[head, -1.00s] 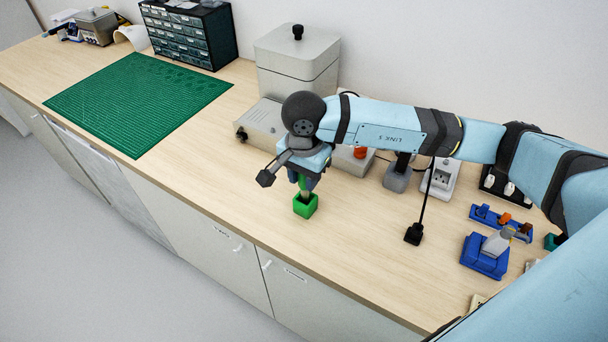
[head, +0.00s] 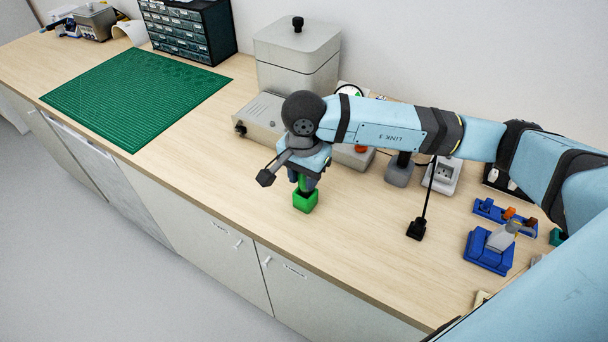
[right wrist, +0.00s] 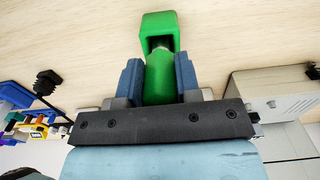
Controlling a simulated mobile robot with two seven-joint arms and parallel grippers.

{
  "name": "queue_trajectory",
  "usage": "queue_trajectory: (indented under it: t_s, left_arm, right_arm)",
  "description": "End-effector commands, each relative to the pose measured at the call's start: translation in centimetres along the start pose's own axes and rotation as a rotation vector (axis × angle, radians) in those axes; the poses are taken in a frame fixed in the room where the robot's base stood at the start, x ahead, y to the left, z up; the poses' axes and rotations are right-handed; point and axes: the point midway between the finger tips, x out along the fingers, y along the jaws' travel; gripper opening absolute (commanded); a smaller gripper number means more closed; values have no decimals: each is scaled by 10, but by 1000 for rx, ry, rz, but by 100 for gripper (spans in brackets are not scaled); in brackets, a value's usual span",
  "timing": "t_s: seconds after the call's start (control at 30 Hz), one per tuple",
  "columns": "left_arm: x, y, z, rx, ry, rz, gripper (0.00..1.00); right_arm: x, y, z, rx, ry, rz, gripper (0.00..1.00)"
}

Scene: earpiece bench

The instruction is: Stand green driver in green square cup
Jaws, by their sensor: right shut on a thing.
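The green square cup (head: 305,203) stands on the bench below my right gripper (head: 304,183). It also shows in the right wrist view (right wrist: 158,28), past the fingertips. My right gripper (right wrist: 159,78) is shut on the green driver (right wrist: 160,80), with a blue-grey finger on each side of its green handle. The driver is upright above the cup, and its lower end reaches the cup's opening. The depth of its tip inside is hidden. My left gripper is not in view.
A green cutting mat (head: 135,98) lies to the left. A grey box (head: 262,120) and a lidded bin (head: 297,55) stand behind the gripper. A blue stand (head: 488,252) and a blue rack (head: 504,218) are at the right. The bench front edge is close to the cup.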

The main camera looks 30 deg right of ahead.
Motion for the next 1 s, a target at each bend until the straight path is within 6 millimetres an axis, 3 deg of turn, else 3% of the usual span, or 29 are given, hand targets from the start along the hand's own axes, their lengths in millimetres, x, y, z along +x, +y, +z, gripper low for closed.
queue_trajectory:
  t_s: [0.77,0.8,0.9,1.0]
  left_arm:
    - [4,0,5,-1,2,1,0]
    - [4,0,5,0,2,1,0]
    - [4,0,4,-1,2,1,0]
    - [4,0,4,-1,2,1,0]
  right_arm:
    - [4,0,0,0,0,0,3]
    - [4,0,0,0,0,0,36]
    - [4,0,0,0,0,0,58]
    - [4,0,0,0,0,0,61]
